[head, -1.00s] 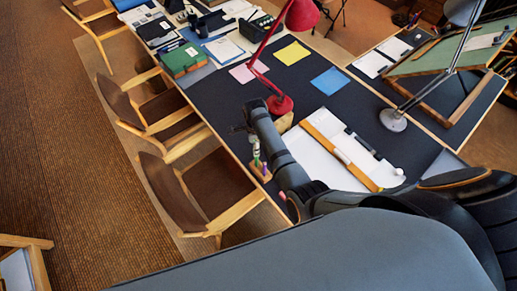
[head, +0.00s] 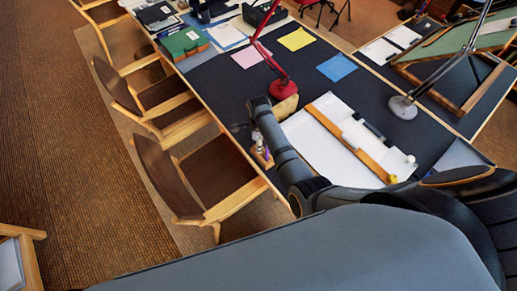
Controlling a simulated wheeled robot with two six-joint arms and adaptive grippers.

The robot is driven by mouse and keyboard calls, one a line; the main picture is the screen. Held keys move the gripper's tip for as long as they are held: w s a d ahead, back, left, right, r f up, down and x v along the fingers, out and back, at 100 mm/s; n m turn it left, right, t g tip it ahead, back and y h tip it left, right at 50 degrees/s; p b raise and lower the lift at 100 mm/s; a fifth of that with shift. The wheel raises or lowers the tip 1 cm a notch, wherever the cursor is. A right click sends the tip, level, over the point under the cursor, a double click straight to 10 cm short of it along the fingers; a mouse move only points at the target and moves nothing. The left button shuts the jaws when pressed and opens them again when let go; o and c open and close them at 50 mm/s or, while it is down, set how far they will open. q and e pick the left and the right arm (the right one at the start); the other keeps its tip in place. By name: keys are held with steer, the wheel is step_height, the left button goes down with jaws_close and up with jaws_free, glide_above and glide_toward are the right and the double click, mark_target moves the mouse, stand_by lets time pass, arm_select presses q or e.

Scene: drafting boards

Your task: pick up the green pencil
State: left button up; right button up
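The green pencil cannot be made out for certain. A small wooden holder (head: 262,156) with slim upright items stands at the near left edge of the dark table, beside my forearm. Their colours are too small to tell. The only arm in view comes in from the right, so I take it as my right one. Its gripper (head: 238,127) is small and dark at the table's left edge, just above and left of the holder. Its fingers are too small to tell open from shut. My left gripper is out of view.
A red lamp (head: 284,88) stands behind my forearm. White paper with a wooden straightedge (head: 345,140) lies right of it. A grey lamp (head: 403,107) and a tilted green board (head: 455,42) stand farther right. Chairs (head: 205,185) line the left side. Dark tabletop is clear around the blue sheet (head: 337,68).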

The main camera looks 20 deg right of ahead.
steer(key=shift+w+f, duration=0.15)
steer(key=shift+f, duration=0.5)
steer(key=shift+r, duration=0.3)
steer(key=shift+c, duration=0.6)
steer(key=c, duration=0.7)
